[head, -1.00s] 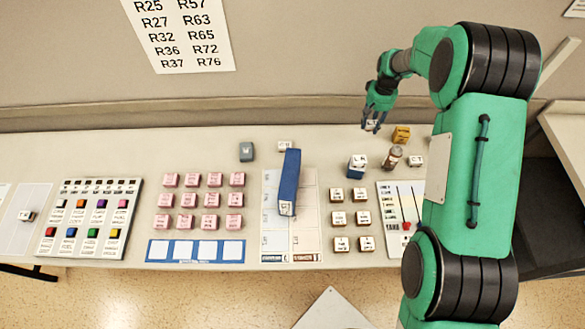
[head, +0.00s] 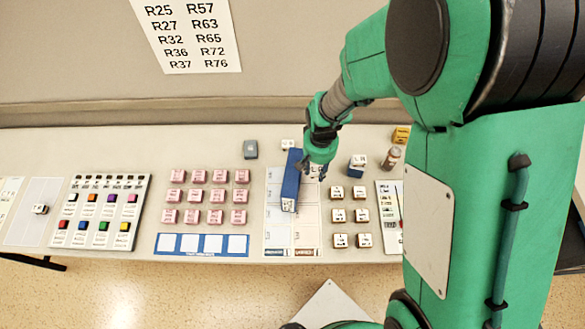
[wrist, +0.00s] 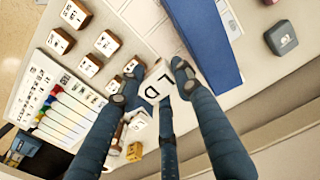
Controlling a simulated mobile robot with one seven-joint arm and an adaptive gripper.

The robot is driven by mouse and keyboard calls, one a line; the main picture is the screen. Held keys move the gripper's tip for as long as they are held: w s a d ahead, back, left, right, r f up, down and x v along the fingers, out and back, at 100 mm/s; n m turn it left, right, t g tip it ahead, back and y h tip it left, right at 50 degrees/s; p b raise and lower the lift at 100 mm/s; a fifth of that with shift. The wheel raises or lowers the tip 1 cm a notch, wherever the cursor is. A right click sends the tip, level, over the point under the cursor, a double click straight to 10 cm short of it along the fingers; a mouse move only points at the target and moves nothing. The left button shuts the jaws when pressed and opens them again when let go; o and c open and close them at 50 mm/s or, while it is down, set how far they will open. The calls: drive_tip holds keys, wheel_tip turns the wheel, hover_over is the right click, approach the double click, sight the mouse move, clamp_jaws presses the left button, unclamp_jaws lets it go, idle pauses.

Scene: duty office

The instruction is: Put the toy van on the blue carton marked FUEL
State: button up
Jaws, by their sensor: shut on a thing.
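My gripper (head: 318,172) is over the right part of a white two-column sheet, beside a long blue block. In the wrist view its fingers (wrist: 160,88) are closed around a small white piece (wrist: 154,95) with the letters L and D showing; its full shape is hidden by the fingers. I cannot make out a toy van for certain. A small block with blue sides and a white top (head: 357,161) stands to the right of my gripper; its marking is too small to read, so I cannot tell whether it says FUEL.
The long blue block (head: 291,182) stands on the sheet (head: 278,238). Pink blocks (head: 197,195) stand left, brown-and-white blocks (head: 337,216) right. A grey block (head: 250,149), a jar (head: 391,158) and a yellow block (head: 401,135) are at the back. My arm hides the table's right end.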

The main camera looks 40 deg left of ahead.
drive_tip(key=s+d+r+p, duration=0.1)
drive_tip(key=s+d, duration=0.5)
drive_tip(key=s, duration=0.6)
drive_tip(key=shift+r+p, duration=0.3)
drive_tip(key=shift+r, duration=0.55)
drive_tip(key=p, duration=0.2)
hover_over(292, 171)
drive_tip(key=shift+a+f, duration=0.1)
drive_tip(key=shift+f, duration=0.6)
drive_tip(key=shift+f, duration=0.15)
drive_tip(key=shift+f+p, duration=0.35)
drive_tip(key=shift+f, duration=1.3)
drive_tip(key=shift+f, duration=0.15)
